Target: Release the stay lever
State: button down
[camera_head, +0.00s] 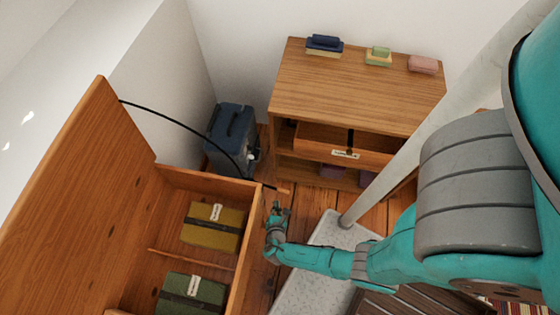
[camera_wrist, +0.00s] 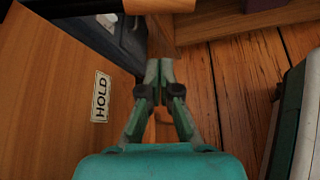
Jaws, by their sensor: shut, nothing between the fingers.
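The stay lever is a black curved bar (camera_head: 185,127) that runs from the raised chest lid (camera_head: 85,185) down to the chest's right side, ending in a light brown grip (camera_head: 284,191). In the wrist view, the black bar (camera_wrist: 70,7) and the pale grip (camera_wrist: 158,5) cross the top edge. My gripper (camera_head: 277,207) is shut and empty, just below the grip in the head view. In the wrist view its closed fingertips (camera_wrist: 159,70) show below the grip, with a gap in the picture. A "HOLD" label (camera_wrist: 101,97) is on the wood panel to their left.
The open chest (camera_head: 249,255) holds a yellow box (camera_head: 199,238) and a green box (camera_head: 190,292). A dark blue case (camera_head: 232,130) stands behind it. A wooden cabinet (camera_head: 340,88) with a partly open drawer (camera_head: 345,154) stands at the back. Floorboards show right of the chest.

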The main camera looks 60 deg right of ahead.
jog(key=shift+w+d+r, duration=0.1)
jog(key=shift+d+r, duration=0.5)
jog(key=shift+d, duration=0.25)
jog(key=shift+w+d+r, duration=0.1)
jog(key=shift+d+r, duration=0.45)
jog(key=shift+d, duration=0.3)
jog(key=shift+s+r, duration=0.1)
